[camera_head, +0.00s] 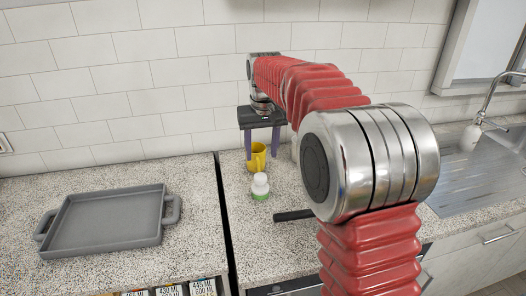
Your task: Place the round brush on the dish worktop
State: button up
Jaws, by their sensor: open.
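My gripper (262,153) points down near the tiled wall, its two purple fingers apart with nothing held between them. A yellow mug (257,158) shows just below and between the fingers; I cannot tell the exact depth between them. A small round object with a white top and green base (260,188) stands on the speckled worktop in front of the mug. It may be the round brush, but it is too small to be sure. A grey tray with two handles (110,222) lies on the left worktop (190,255); I cannot tell which worktop is the dish worktop.
A dark gap (226,225) separates the left worktop from the middle one (245,235). A dark bar (293,215) lies partly behind my arm. A sink (475,165) with a tap (492,98) and a white bottle (470,137) are at right. My arm hides part of the middle worktop.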

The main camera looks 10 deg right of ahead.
jog(key=s+r+t, duration=0.1)
jog(key=s+r, duration=0.2)
jog(key=s, duration=0.6)
jog(key=s+r+t, duration=0.1)
jog(key=s+r, duration=0.1)
jog(key=s, duration=0.8)
jog(key=s+f+t, duration=0.1)
jog(key=s+f, duration=0.2)
jog(key=s, duration=0.4)
jog(key=s+f, duration=0.3)
jog(key=s, duration=0.5)
jog(key=shift+s+d+f+t, duration=0.15)
jog(key=shift+f+t, duration=0.1)
jog(key=shift+t, duration=0.15)
jog(key=shift+c, duration=0.6)
